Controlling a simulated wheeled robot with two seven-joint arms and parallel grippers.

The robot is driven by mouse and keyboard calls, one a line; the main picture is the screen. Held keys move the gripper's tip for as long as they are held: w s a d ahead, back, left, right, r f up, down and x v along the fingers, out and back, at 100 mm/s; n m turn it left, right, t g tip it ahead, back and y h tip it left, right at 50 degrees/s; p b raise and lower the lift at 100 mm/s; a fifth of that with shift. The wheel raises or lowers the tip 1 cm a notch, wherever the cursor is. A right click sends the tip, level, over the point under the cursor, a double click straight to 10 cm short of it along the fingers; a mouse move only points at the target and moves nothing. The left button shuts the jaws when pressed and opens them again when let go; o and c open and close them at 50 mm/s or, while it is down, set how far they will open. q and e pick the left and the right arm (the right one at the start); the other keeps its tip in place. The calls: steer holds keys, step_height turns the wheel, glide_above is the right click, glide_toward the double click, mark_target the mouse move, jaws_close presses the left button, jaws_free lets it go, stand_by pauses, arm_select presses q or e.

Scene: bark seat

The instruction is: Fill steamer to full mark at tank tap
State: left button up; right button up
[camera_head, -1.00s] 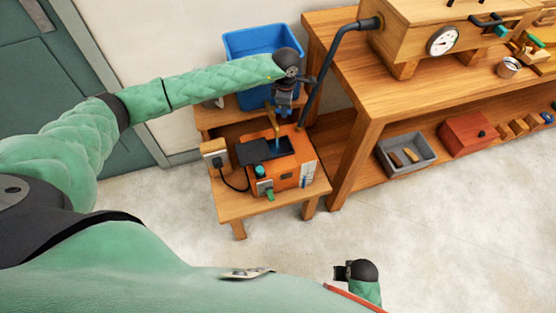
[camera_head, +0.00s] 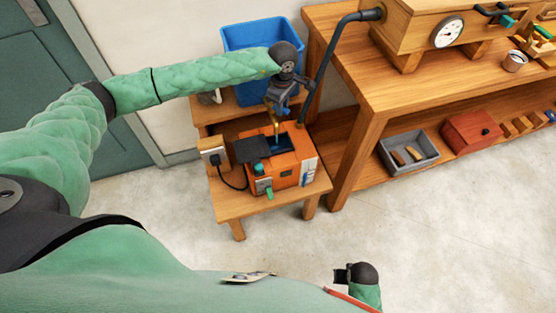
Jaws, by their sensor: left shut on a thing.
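The orange steamer (camera_head: 292,172) sits on a low wooden stand, its dark lid (camera_head: 250,150) open to the left. Blue water shows in its top opening (camera_head: 277,143). A pale level gauge (camera_head: 309,172) is on its front right; its reading is too small to tell. The brass tap (camera_head: 275,126) hangs over the opening, below the blue tank (camera_head: 258,38). My left gripper (camera_head: 277,103) is shut at the top of the tap, apparently on its handle, which it hides. My right wrist (camera_head: 360,273) shows at the bottom; its fingers are not clear.
A black hose (camera_head: 322,70) runs from the wooden chest (camera_head: 415,45) down behind the stand, close to my left gripper. A workbench (camera_head: 385,90) stands right, with a grey tray (camera_head: 409,153) and red box (camera_head: 470,131) on its lower shelf. The floor in front is clear.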

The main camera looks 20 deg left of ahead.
arm_select(q)
steer(key=m+b, duration=0.2)
steer(key=s+a+m+b, duration=0.1)
steer(key=m+b, duration=0.1)
steer(key=shift+s+a+f+m, duration=0.15)
steer(key=shift+s+m, duration=0.05)
steer(key=shift+m, duration=0.1)
steer(key=m+b, duration=0.2)
steer(key=s+m+b, duration=0.1)
steer(key=shift+a+f, duration=0.1)
steer(key=shift+a, duration=0.15)
steer(key=shift+s+m+b, duration=0.25)
steer(key=shift+m+b, duration=0.1)
steer(key=shift+m, duration=0.25)
steer(key=o, duration=0.8)
steer(key=shift+s+r, duration=0.1)
steer(key=shift+r, duration=0.1)
steer(key=shift+o, duration=0.2)
